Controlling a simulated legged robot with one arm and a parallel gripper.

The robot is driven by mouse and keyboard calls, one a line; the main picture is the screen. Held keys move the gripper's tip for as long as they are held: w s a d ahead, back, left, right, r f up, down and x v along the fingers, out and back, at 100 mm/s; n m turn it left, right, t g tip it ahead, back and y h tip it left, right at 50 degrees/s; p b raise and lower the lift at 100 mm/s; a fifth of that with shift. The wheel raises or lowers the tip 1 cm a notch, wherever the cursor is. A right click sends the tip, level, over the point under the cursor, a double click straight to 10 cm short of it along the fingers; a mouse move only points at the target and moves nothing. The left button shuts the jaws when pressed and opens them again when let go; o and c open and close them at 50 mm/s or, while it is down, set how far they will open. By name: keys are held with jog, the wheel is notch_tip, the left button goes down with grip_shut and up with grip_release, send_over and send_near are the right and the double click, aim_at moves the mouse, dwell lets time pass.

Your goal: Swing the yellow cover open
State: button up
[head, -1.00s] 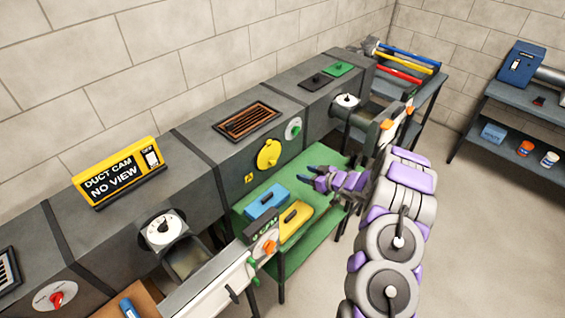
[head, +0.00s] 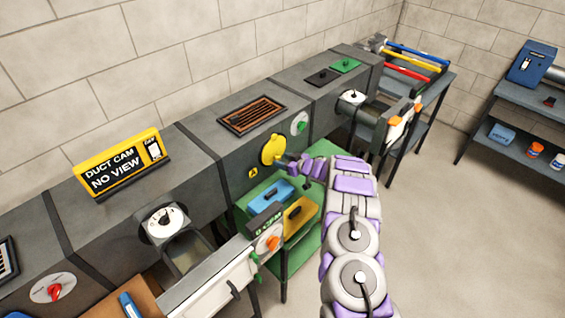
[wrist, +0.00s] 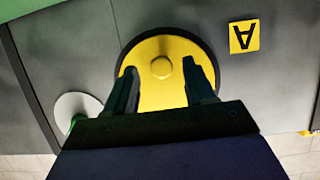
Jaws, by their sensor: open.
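The round yellow cover (head: 273,150) is on the front face of the grey duct box, and it lies flat over its place there. In the wrist view the yellow cover (wrist: 160,62) is straight ahead, with a small round knob at its centre and a dark rim around it. My gripper (head: 284,161) is just in front of the cover. In the wrist view my gripper (wrist: 160,80) is open, with one dark finger on each side of the knob. I cannot tell whether the fingertips touch the cover.
A yellow label marked A (head: 253,173) is beside the cover. A white dial with a green knob (head: 299,124) is on its right. A green table (head: 315,205) below holds a blue box (head: 270,192) and a yellow box (head: 298,216). Open floor lies to the right.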

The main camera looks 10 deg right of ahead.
jog(key=shift+w+a+f, duration=0.2)
jog(key=shift+w+a, duration=0.1)
jog(key=shift+c, duration=0.4)
grip_shut()
